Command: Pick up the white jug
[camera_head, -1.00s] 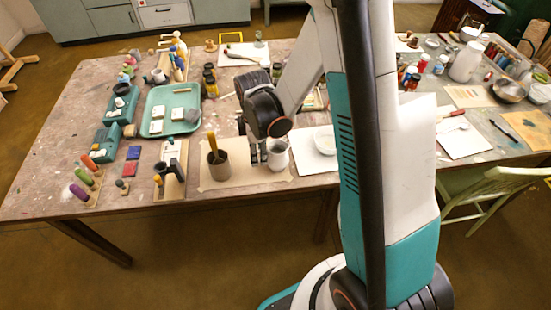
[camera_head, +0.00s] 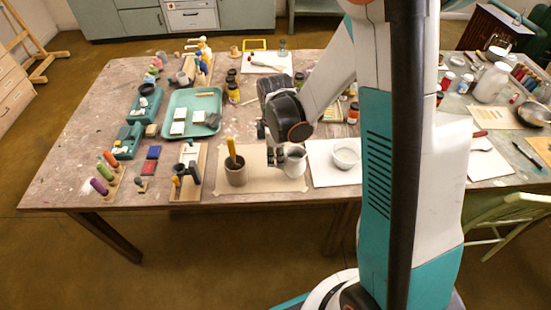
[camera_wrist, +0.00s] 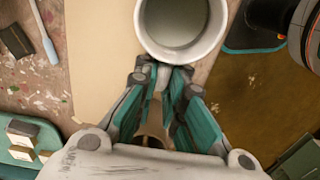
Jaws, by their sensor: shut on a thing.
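The white jug (camera_head: 295,162) stands out at the front edge of the table in the head view, over the brown paper. In the wrist view the jug (camera_wrist: 181,28) shows from above as a round white rim with a grey inside, cut off by the top edge. My gripper (camera_head: 275,155) is at the jug's left side, its fingers shut on the near wall. The fingertips (camera_wrist: 163,66) meet at the rim in the wrist view. The jug looks upright or slightly tilted. I cannot tell whether its base is clear of the table.
A brown pot with a yellow-handled tool (camera_head: 236,172) stands close left of the jug. A white bowl (camera_head: 346,154) sits on white paper to the right. A green tray (camera_head: 206,101) and wooden holders (camera_head: 187,186) are further left. The table's front edge is close.

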